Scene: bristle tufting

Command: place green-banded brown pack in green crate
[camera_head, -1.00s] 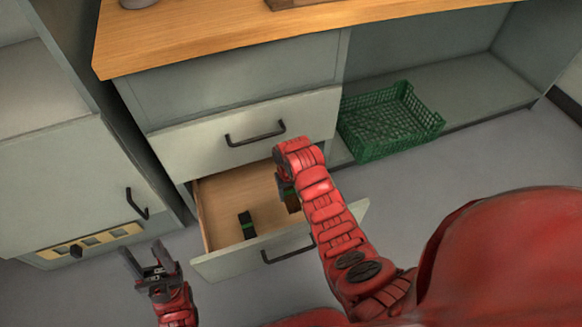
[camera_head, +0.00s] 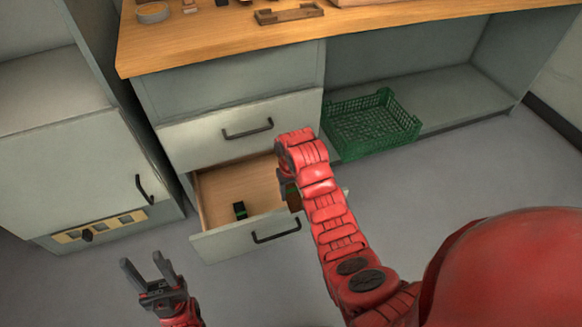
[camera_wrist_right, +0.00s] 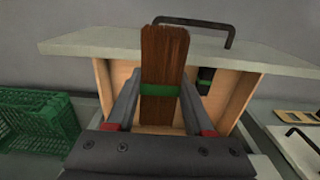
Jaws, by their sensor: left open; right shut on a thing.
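The green-banded brown pack (camera_wrist_right: 161,70) is held between the fingers of my right gripper (camera_wrist_right: 157,100) in the right wrist view. In the head view the brown pack (camera_head: 293,197) shows only partly beside my red right arm, over the right side of the open drawer; my right gripper (camera_head: 287,186) is mostly hidden by the arm there. The green crate (camera_head: 368,124) sits on the low shelf to the right of the drawers, and it shows at the left in the right wrist view (camera_wrist_right: 40,120). Its visible inside looks empty. My left gripper (camera_head: 150,274) is open and empty, low at the left.
The open drawer (camera_head: 225,185) holds a black, green-banded pack (camera_head: 240,210). A closed drawer (camera_head: 200,138) is above it. The wooden worktop (camera_head: 220,45) carries a small wooden tray (camera_head: 288,14) and a round dish (camera_head: 153,13). The shelf around the crate (camera_head: 455,88) is clear.

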